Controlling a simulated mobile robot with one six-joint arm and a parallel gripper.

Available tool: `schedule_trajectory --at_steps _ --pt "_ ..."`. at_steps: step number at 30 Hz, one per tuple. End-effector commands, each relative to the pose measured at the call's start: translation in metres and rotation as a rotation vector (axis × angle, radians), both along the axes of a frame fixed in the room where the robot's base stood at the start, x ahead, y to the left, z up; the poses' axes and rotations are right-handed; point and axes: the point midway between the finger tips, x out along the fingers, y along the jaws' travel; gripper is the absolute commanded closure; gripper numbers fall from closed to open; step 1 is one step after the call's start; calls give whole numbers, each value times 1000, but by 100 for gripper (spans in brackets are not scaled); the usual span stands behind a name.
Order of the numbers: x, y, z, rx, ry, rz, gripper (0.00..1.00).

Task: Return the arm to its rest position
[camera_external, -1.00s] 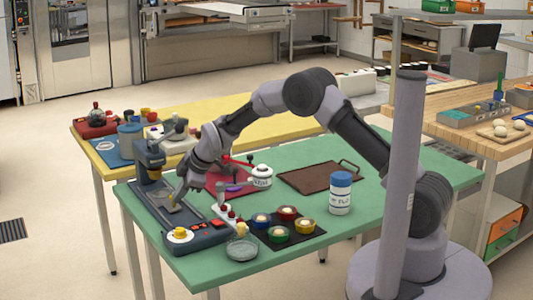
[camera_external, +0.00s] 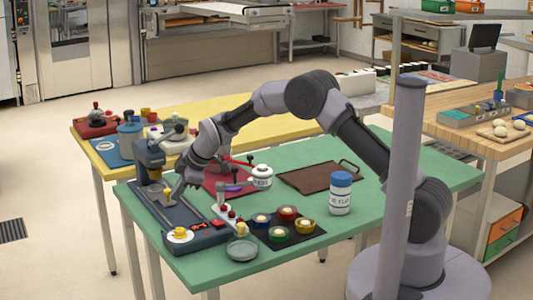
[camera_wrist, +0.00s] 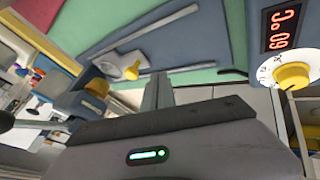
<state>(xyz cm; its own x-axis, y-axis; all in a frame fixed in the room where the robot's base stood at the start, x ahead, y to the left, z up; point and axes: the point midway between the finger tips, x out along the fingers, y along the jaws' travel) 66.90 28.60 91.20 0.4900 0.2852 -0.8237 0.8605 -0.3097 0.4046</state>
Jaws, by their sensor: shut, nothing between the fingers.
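My arm reaches over the green table (camera_external: 400,165) from its base at the right. My gripper (camera_external: 176,197) is shut and empty, and it hangs over the dark blue-grey device (camera_external: 205,238) at the table's left end. The device has a yellow knob (camera_external: 180,233) at its near end. In the wrist view, the yellow knob (camera_wrist: 292,75) and a red display reading 60 °C (camera_wrist: 283,26) show at the upper right. The fingers (camera_wrist: 160,92) point up in that view, over the device's base.
A white bottle with a blue lid (camera_external: 341,193), a brown tray (camera_external: 320,177) and a dark mat with several coloured cups (camera_external: 288,212) stand on the green table. A yellow table (camera_external: 240,120) stands behind.

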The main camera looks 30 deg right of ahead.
Motion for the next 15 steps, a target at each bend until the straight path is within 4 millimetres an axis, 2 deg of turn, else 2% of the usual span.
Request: schedule_trajectory --at_steps 1,6,9,15 --pt "-5 -6 24 1 -4 -3 100" --pt "-29 -20 61 1 -3 -4 100" --pt "-37 -25 73 1 -2 -4 100" --pt "-42 -28 79 1 1 -5 100"
